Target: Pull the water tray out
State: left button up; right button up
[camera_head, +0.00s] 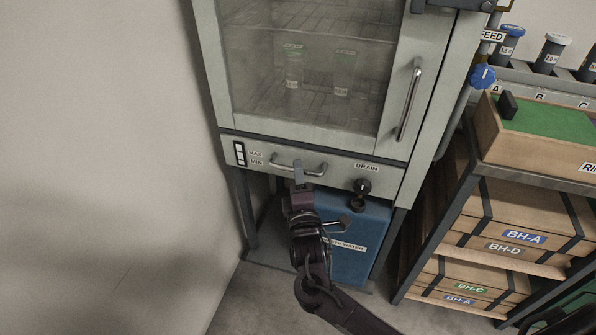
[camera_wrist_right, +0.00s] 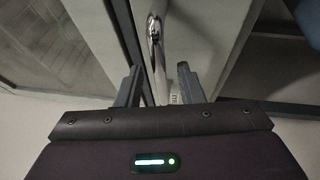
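The water tray (camera_head: 325,173) is the pale drawer front under the glass door of the tall cabinet. It looks closed, flush with the cabinet front. Its metal bar handle (camera_head: 315,172) sits on the left half of the front; the bar also shows in the right wrist view (camera_wrist_right: 154,45). My right gripper (camera_head: 298,168) is at the handle, partly covering it. In the wrist view, my right gripper's fingers (camera_wrist_right: 158,76) stand apart, one on each side of the bar, with gaps visible. My left gripper is not in view.
Above is the cabinet's glass door with a long vertical handle (camera_head: 409,100). A black drain valve (camera_head: 361,189) sits right of the tray handle. A blue water container (camera_head: 362,256) stands below. A wall (camera_head: 100,150) is left; a shelf with wooden boxes (camera_head: 520,204) is right.

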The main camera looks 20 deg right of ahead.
jog(key=shift+x, duration=0.95)
jog(key=shift+c, duration=0.4)
grip_shut()
